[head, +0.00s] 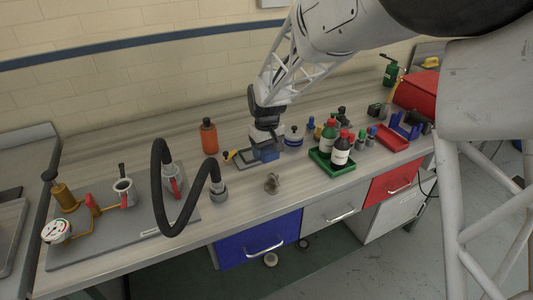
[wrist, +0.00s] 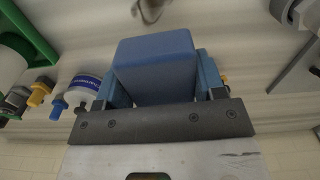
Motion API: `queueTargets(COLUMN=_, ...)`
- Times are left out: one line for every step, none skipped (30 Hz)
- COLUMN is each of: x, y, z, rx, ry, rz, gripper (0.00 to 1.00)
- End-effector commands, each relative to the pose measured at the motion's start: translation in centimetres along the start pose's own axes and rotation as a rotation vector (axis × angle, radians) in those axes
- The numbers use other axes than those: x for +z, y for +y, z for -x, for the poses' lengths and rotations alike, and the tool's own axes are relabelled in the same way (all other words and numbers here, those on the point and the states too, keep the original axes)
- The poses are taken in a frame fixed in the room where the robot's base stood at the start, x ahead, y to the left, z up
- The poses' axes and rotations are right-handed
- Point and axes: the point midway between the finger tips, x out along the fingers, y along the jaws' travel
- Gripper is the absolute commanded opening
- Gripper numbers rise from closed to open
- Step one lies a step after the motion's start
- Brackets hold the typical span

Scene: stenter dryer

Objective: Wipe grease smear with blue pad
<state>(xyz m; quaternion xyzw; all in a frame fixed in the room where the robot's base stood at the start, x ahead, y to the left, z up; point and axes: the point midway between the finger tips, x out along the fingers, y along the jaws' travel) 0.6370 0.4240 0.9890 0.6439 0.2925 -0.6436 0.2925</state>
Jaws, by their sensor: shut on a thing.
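The blue pad (wrist: 155,65) is a block held between the two blue fingers of my gripper (wrist: 160,80) in the wrist view. In the head view my gripper (head: 266,143) points down over the middle of the bench, with the blue pad (head: 266,154) below it, low near the bench top (head: 240,192). I cannot tell whether the pad touches the surface.
A grey plate with a yellow part (head: 232,156) lies left of the pad. A black hose (head: 161,195) arches at left. Bare bench lies in front.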

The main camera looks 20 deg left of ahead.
Motion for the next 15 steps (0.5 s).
queueTargets(x=0.00, y=0.00, z=-0.01, rx=0.000, ry=0.000, rz=0.000, gripper=0.41)
queueTargets(x=0.00, y=0.00, z=-0.01, rx=0.000, ry=0.000, rz=0.000, gripper=0.41)
queueTargets(x=0.00, y=0.00, z=-0.01, rx=0.000, ry=0.000, rz=0.000, gripper=0.41)
queueTargets(x=0.00, y=0.00, z=-0.02, rx=0.000, ry=0.000, rz=0.000, gripper=0.41)
queueTargets(x=0.00, y=0.00, z=-0.02, rx=0.000, ry=0.000, rz=0.000, gripper=0.41)
queueTargets(x=0.00, y=0.00, z=-0.02, rx=0.000, ry=0.000, rz=0.000, gripper=0.41)
queueTargets(x=0.00, y=0.00, z=-0.03, rx=0.000, ry=0.000, rz=0.000, gripper=0.41)
queueTargets(x=0.00, y=0.00, z=-0.03, rx=0.000, ry=0.000, rz=0.000, gripper=0.41)
queueTargets(x=0.00, y=0.00, z=-0.03, rx=0.000, ry=0.000, rz=0.000, gripper=0.41)
queueTargets(x=0.01, y=0.00, z=-0.03, rx=0.000, ry=0.000, rz=0.000, gripper=0.41)
queueTargets(x=0.01, y=0.00, z=-0.03, rx=0.000, ry=0.000, rz=0.000, gripper=0.41)
queueTargets(x=0.01, y=0.00, z=-0.08, rx=0.000, ry=0.000, rz=0.000, gripper=0.41)
queueTargets(x=0.04, y=0.00, z=-0.20, rx=0.000, ry=-0.001, rz=0.000, gripper=0.41)
queueTargets(x=0.07, y=-0.01, z=-0.36, rx=0.000, ry=-0.001, rz=0.000, gripper=0.41)
queueTargets(x=0.09, y=-0.01, z=-0.52, rx=0.000, ry=-0.001, rz=0.000, gripper=0.41)
